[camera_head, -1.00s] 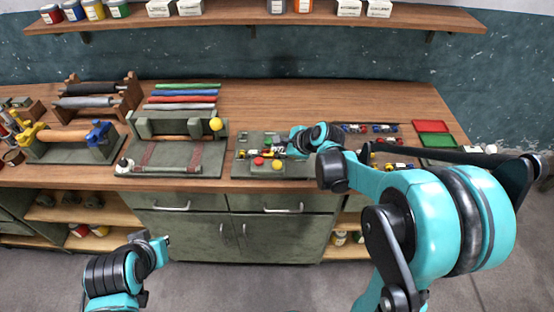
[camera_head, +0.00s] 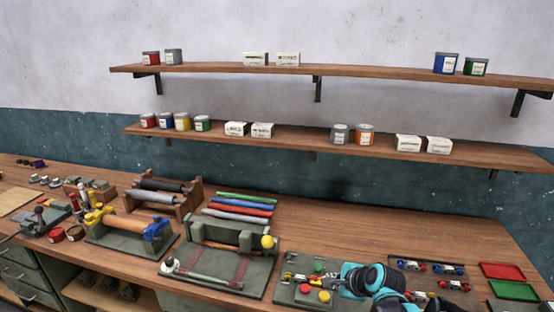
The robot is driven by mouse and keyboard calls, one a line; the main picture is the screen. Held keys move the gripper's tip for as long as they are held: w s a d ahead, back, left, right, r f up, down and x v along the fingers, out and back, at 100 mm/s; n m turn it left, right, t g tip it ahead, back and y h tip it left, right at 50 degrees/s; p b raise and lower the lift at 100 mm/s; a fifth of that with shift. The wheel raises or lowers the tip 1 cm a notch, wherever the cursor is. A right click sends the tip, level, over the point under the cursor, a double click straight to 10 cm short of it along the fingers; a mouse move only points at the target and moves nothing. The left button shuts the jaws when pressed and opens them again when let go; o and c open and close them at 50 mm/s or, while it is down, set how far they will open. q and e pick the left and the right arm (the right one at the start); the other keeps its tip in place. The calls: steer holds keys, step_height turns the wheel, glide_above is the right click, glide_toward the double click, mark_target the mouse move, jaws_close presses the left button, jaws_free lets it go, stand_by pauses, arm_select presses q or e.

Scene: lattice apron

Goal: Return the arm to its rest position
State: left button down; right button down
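My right arm comes up from the bottom right edge. Its gripper (camera_head: 337,284) is at a grey-green fixture (camera_head: 288,297) on the bench, beside the fixture's red, yellow and green knobs. The gripper is small and partly hidden by its own teal and black wrist, so I cannot tell whether the fingers are open or shut, or whether they touch the fixture. My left arm and gripper are out of view.
A wooden bench (camera_head: 470,232) holds a press-like fixture (camera_head: 218,268), a clamp (camera_head: 130,235), a roller rack (camera_head: 160,195), coloured rods (camera_head: 240,206), a red tray (camera_head: 502,271) and a green tray (camera_head: 514,290). Two wall shelves with cans and boxes hang above. The bench's back right is clear.

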steer(key=s+f+n+h+b, duration=0.2)
steer(key=s+n+h+b, duration=0.1)
steer(key=s+n, duration=1.6)
steer(key=s, duration=0.4)
steer(key=shift+d+f+n+g+h, duration=0.15)
steer(key=shift+n+g+h, duration=0.15)
steer(key=shift+n+g, duration=0.1)
